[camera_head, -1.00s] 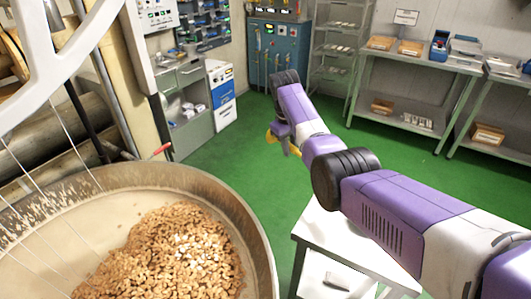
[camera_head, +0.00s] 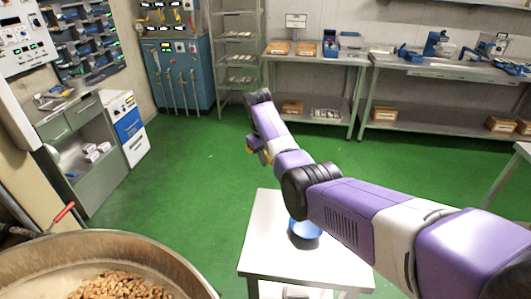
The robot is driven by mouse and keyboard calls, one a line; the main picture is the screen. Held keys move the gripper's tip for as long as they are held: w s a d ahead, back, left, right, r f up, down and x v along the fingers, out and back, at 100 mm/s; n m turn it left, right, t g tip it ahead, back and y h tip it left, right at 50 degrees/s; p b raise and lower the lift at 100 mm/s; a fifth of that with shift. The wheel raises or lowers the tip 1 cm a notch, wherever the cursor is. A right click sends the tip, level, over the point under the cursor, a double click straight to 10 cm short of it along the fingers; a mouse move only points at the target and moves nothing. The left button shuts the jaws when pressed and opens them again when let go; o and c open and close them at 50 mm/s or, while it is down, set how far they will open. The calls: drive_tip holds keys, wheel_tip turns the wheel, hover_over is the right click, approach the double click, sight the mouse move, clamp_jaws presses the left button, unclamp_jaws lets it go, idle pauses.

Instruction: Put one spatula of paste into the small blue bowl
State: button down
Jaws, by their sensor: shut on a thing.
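The small blue bowl (camera_head: 304,231) stands on a small white table (camera_head: 262,245) at the lower middle, partly hidden behind my purple and white arm. My gripper (camera_head: 257,150) is at the far end of the arm, above the green floor and beyond the table, well apart from the bowl. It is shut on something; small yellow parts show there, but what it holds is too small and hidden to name. A big round kettle (camera_head: 150,250) is at the lower left, with a brown lumpy mass (camera_head: 120,287) inside. No paste can be made out on the gripper's load.
A grey cabinet (camera_head: 95,160) and a blue machine (camera_head: 180,75) stand at the back left. A wire rack (camera_head: 237,55) and metal benches (camera_head: 315,60) with boxes line the back wall. Green floor (camera_head: 180,185) is open between the kettle, the table and the benches.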

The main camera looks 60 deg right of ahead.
drive_tip(key=shift+s+r+p, duration=0.2)
drive_tip(key=shift+r+p, duration=0.05)
drive_tip(key=shift+p, duration=0.2)
drive_tip(key=r+t+p, duration=0.1)
drive_tip(key=s+r+t+p, duration=0.1)
drive_tip(key=p, duration=0.1)
drive_tip(key=shift+a+r+h, duration=0.1)
drive_tip(key=shift+a+h, duration=0.25)
drive_tip(key=shift+h, duration=0.05)
drive_tip(key=s+a+r+m+t+h+b, duration=0.1)
drive_tip(key=s+a+r+t+h+b, duration=0.2)
drive_tip(key=s+r+t, duration=0.3)
drive_tip(key=s+a+r+m+t+h+b, duration=0.1)
drive_tip(key=s+a+r+t+h+b, duration=0.2)
drive_tip(key=s, duration=1.1)
drive_tip(key=shift+s+a+r+t+h+b, duration=0.4)
drive_tip(key=shift+a+r+t+b, duration=1.25)
drive_tip(key=shift+r, duration=0.9)
drive_tip(key=shift+a, duration=0.1)
